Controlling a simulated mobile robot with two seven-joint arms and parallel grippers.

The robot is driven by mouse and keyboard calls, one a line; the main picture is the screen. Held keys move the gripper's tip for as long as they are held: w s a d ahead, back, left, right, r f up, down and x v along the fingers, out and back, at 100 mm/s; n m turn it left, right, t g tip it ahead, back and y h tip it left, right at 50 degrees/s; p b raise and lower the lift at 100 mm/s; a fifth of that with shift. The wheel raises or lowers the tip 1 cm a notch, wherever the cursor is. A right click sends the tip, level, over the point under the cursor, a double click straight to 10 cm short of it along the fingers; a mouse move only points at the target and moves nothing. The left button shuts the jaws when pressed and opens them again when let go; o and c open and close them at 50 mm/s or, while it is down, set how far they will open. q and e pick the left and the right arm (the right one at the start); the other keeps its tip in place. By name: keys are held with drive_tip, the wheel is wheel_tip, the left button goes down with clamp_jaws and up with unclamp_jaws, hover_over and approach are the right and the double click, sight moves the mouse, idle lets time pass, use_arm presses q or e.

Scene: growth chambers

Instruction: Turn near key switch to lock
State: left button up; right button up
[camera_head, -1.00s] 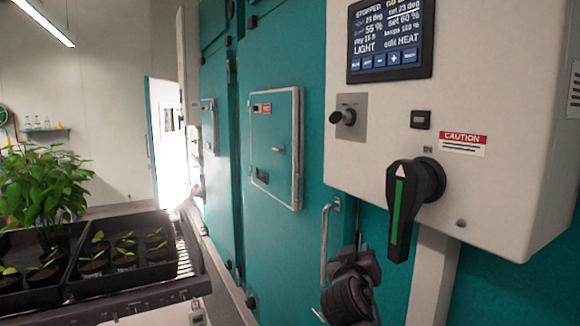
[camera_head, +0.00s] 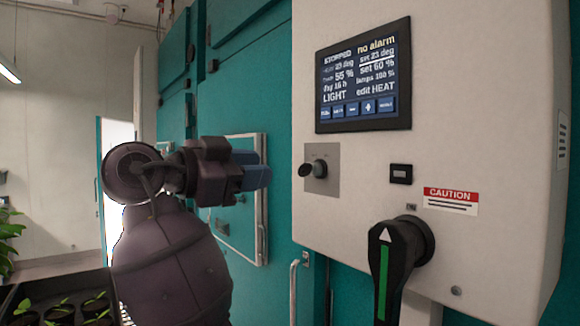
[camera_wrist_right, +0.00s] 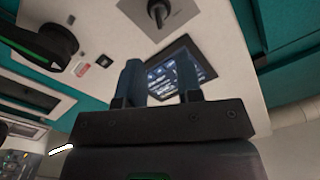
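The key switch (camera_head: 318,169) is a dark knob on a square grey plate, on the left of the white control box's face under the screen. It also shows at the top of the right wrist view (camera_wrist_right: 158,11). My right gripper (camera_head: 262,173) is to the left of the switch in the head view, apart from it, with its blue fingers pointing toward the box. In the wrist view its two fingers (camera_wrist_right: 162,78) stand apart with nothing between them, so it is open. My left gripper is not in view.
The control box (camera_head: 470,110) carries a lit screen (camera_head: 363,78) reading STOPPED and no alarm. A large black rotary handle (camera_head: 405,250) with a green stripe juts out below right of the switch. A teal chamber door with a metal handle (camera_head: 293,290) is behind. Seedling trays stand lower left.

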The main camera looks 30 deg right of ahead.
sight(299, 168)
use_arm(q)
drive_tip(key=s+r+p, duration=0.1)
drive_tip(key=p, duration=0.1)
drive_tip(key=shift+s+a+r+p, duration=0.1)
drive_tip(key=shift+p, duration=0.3)
use_arm(e)
drive_tip(key=d, duration=1)
drive_tip(key=shift+w+d, duration=0.4)
